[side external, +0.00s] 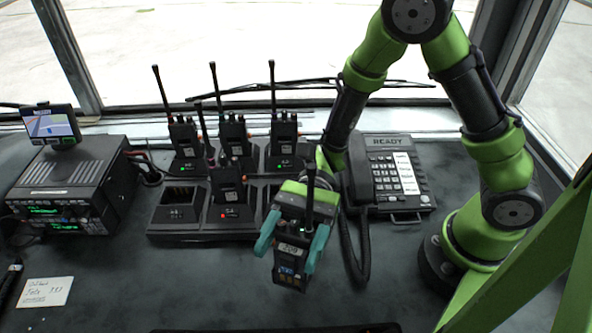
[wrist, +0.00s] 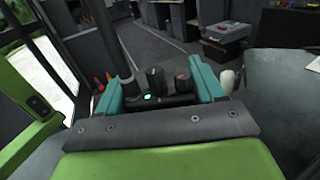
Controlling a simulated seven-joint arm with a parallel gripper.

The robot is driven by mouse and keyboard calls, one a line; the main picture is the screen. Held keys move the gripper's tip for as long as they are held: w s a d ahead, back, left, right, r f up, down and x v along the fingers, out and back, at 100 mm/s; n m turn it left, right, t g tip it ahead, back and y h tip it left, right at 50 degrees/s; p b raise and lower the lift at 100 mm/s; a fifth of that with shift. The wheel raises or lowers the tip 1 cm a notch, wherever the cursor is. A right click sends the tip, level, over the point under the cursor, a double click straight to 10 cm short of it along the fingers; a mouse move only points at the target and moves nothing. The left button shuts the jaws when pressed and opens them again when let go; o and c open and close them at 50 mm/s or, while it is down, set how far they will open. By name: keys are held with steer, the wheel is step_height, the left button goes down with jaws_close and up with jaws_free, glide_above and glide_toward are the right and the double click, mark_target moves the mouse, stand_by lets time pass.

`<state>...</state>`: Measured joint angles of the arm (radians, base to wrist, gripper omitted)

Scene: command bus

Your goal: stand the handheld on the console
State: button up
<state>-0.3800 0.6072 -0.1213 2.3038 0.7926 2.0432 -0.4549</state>
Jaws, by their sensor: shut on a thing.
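My gripper (side external: 288,254) has its teal fingers shut on a black handheld (side external: 289,275), held upright in front of the charger bank with its antenna up. In the wrist view the handheld's top (wrist: 155,84), with knobs, a green light and the antenna base, sits between the fingers (wrist: 164,90). The black charger bank (side external: 192,236) holds several handhelds in its back row and one in its front row (side external: 229,190). Its front-left slot (side external: 181,196) is empty. My gripper partly hides the front-right slot. No surface is labelled as the console; a boxy black radio unit (side external: 75,178) stands at left.
A desk phone (side external: 395,172) marked READY stands right of the charger, its coiled cord (side external: 358,245) hanging close to my gripper. A small screen (side external: 50,124) tops the radio unit. A paper note (side external: 46,291) lies front left. The dark desk front is mostly clear.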

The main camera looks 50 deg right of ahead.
steer(key=shift+f, duration=1.95)
steer(key=o, duration=1.4)
steer(key=shift+c, duration=0.2)
